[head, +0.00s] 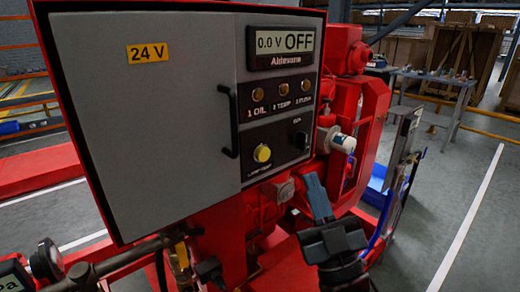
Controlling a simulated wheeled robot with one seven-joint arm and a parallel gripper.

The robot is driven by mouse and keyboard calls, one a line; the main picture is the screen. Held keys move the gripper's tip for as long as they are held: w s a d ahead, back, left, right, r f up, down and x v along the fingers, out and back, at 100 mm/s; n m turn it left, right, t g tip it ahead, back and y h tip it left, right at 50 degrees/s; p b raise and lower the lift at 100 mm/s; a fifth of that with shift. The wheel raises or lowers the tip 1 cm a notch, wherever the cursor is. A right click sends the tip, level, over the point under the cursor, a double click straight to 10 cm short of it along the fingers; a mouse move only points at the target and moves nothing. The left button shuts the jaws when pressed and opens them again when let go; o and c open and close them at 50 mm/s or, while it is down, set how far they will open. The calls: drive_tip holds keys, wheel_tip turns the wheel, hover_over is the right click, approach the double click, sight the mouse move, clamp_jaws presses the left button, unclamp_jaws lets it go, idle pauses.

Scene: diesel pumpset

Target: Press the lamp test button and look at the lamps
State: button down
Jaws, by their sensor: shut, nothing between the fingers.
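The yellow lamp test button (262,153) sits low on the dark panel of the grey control box (140,100). Its small label below is hard to read. None looks brightly lit. The display (285,42) above them reads "0.0 V OFF". My gripper (314,180) is below and right of the button, apart from it, with its blue fingers shut and empty.
A black knob (299,139) is right of the button, and a black door handle (229,120) is left of it. A white cylindrical part (342,143) sticks out right of the box, near red machinery. A gauge (47,262) is at lower left. Open floor lies at right.

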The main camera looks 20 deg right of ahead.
sight(263, 154)
drive_tip(key=shift+w, duration=0.1)
drive_tip(key=w+a+b, duration=0.2)
drive_tip(key=w, duration=0.6)
drive_tip(key=shift+a, duration=0.35)
drive_tip(key=shift+w+f, duration=0.1)
drive_tip(key=shift+w, duration=0.1)
idle(1.8)
drive_tip(key=shift+w+a, duration=0.15)
drive_tip(key=shift+w, duration=0.15)
drive_tip(key=shift+w+a+b, duration=0.1)
drive_tip(key=shift+w+b, duration=0.3)
drive_tip(key=shift+b, duration=0.1)
idle(0.6)
drive_tip(key=shift+s, duration=0.1)
drive_tip(key=shift+s+d, duration=0.25)
drive_tip(key=shift+s, duration=0.45)
